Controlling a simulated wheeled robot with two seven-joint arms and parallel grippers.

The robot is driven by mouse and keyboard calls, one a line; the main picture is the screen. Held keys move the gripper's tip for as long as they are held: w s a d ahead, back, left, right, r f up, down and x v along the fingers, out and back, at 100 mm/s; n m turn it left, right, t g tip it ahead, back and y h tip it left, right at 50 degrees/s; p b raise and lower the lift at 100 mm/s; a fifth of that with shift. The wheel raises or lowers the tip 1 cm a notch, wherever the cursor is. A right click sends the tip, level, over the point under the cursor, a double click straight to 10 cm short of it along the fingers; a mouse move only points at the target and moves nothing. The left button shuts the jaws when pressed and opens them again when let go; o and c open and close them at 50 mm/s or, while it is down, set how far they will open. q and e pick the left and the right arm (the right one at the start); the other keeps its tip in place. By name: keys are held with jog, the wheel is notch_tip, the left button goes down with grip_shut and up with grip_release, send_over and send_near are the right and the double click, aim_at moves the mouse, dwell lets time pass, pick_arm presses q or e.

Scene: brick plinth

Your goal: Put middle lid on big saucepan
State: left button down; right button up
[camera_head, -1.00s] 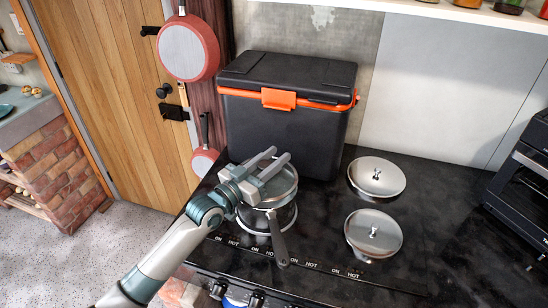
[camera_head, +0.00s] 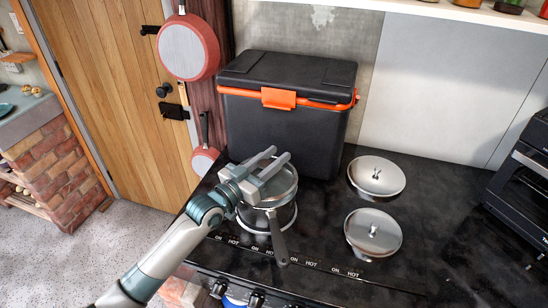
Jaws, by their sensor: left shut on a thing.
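The big saucepan (camera_head: 258,220) stands on the black stovetop at the front left, its dark handle (camera_head: 278,240) pointing toward me. A round metal lid (camera_head: 284,184) is over the saucepan's top. My left gripper (camera_head: 276,158) is shut on this lid from above, and its fingers hide the knob and part of the lid. I cannot tell whether the lid rests on the rim or hangs just above it. Two other round metal lids lie to the right, one at the back (camera_head: 365,181) and one at the front (camera_head: 362,240). My right gripper is not in view.
A black cooler box (camera_head: 285,135) with an orange latch stands close behind the saucepan. A black oven (camera_head: 535,165) stands at the right edge. Red pans (camera_head: 190,48) hang at the left. The stovetop right of the lids is clear.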

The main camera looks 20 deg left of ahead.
pick_arm(q)
jog(key=shift+f, duration=0.15)
jog(key=shift+f+b, duration=0.5)
jog(key=shift+f, duration=0.1)
jog(key=shift+f, duration=0.1)
jog(key=shift+f+b, duration=0.4)
jog(key=shift+f, duration=0.1)
dwell(0.5)
jog(key=c, duration=1.2)
grip_release()
jog(key=shift+f, duration=0.1)
